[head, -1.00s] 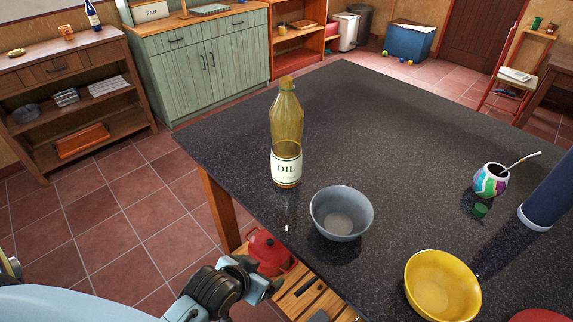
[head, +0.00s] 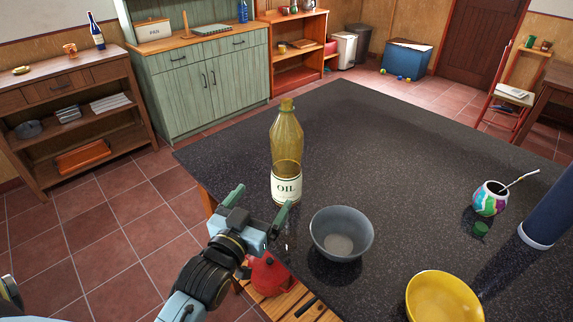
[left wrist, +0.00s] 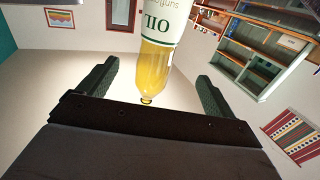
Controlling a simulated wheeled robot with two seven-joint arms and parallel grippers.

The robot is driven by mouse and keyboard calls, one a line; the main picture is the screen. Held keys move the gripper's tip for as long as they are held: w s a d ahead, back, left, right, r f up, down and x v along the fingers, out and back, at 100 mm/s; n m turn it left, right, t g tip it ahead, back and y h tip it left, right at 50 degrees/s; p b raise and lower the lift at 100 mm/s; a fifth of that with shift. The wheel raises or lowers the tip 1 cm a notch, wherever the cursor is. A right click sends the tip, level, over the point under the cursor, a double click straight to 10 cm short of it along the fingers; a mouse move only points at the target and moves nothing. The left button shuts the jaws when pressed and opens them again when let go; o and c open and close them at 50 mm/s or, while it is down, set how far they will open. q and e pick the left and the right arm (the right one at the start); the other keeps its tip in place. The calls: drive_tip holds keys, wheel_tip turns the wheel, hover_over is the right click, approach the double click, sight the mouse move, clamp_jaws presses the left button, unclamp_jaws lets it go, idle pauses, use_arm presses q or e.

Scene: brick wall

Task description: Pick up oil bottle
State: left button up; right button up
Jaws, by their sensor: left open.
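The oil bottle (head: 286,150), yellow-green with a white OIL label, stands upright near the left corner of the dark table. My left gripper (head: 262,203) is open and empty, its two fingers spread, at the table's left edge just in front of the bottle's lower part. In the left wrist view the bottle (left wrist: 160,68) appears upside down between the two green fingers (left wrist: 152,90), beyond them; I see no contact. My right gripper is not in view.
A grey bowl (head: 341,248) stands close to the right of my left gripper. A yellow bowl (head: 443,300), patterned cup (head: 490,198) and dark blue cylinder (head: 548,218) are farther right. A red pot (head: 268,278) sits below the table edge. The table's back is clear.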

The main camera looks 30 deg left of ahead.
sight(286, 163)
use_arm(q)
drive_tip(key=w, duration=1.3)
drive_tip(key=shift+a+r, duration=0.15)
drive_tip(key=shift+a, duration=0.1)
drive_tip(key=shift+c, duration=0.4)
drive_tip(key=c, duration=1.2)
drive_tip(key=shift+r, duration=0.1)
drive_tip(key=shift+c, duration=0.4)
drive_tip(key=shift+r, duration=0.15)
